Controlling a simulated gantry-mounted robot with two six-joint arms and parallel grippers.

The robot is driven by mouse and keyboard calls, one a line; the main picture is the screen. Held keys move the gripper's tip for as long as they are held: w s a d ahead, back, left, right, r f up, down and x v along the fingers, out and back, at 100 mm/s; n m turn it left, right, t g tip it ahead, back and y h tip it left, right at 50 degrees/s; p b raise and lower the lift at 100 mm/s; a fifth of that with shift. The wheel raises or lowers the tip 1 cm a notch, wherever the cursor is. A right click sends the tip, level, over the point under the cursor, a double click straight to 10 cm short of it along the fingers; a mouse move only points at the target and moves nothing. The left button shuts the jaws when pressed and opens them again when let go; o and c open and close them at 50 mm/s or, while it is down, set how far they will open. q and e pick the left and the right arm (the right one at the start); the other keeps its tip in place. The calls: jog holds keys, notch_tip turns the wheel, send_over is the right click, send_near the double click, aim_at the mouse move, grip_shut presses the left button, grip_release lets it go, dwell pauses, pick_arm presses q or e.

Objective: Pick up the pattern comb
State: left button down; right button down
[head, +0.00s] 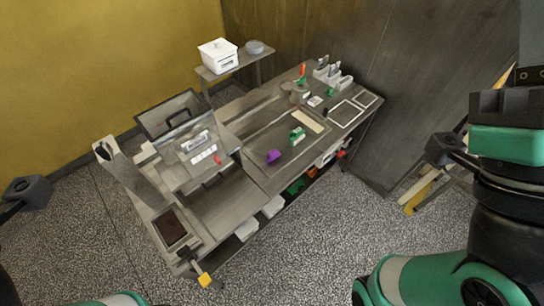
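No single item is clear enough for me to name as the pattern comb. On the bench's tray area lie a purple item (273,156), a green and cream item (297,136) and a flat cream strip (307,122), all small and apart from one another. A small red item (217,160) lies by a white strip (204,155) on the machine at the left of the bench. Parts of my arms show at the left and right edges, well away from the bench. I cannot make out either gripper's fingers.
The steel bench (258,178) runs diagonally across the middle. A machine with a raised clear lid (170,112) stands at its left end. Containers (325,72) and two framed panels (346,113) sit at the far right end. A white box (218,55) stands on a side shelf. Speckled floor (310,245) is open in front.

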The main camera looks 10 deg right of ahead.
jog(key=shift+c, duration=0.8)
grip_release()
